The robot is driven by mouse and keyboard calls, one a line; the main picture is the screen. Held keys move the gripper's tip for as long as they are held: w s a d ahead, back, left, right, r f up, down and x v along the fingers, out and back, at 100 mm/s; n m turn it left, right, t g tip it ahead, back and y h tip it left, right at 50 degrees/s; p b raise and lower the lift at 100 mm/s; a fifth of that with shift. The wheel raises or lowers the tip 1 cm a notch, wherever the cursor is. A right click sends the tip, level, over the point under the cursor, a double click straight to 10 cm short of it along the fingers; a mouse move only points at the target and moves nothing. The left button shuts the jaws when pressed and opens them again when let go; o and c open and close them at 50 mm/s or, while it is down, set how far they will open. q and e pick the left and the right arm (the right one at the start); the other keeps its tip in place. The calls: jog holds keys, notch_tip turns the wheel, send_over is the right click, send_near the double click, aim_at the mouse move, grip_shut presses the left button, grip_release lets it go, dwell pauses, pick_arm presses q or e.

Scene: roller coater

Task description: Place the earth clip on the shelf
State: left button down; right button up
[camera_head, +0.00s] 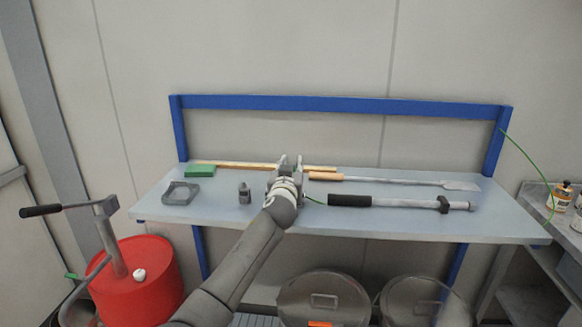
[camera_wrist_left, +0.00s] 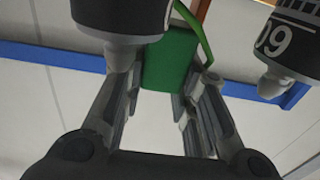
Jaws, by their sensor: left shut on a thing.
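My left gripper (camera_head: 290,162) reaches over the middle of the grey workbench, its fingers pointing towards the back. In the left wrist view a green block-like piece with a green strap or cable (camera_wrist_left: 168,62) shows between the gripper's fingers (camera_wrist_left: 162,105); I take it for the earth clip. The gripper is shut on it. A grey shelf (camera_head: 563,265) with bottles stands at the right edge. My right gripper is not in view.
A blue rail (camera_head: 340,104) stands behind. A red drum (camera_head: 140,280) stands front left.

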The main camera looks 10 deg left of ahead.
pick_arm(q)
jog(key=c, duration=1.2)
grip_release()
jog(key=shift+o, duration=0.2)
jog(key=shift+s, duration=0.1)
jog(key=shift+s, duration=5.95)
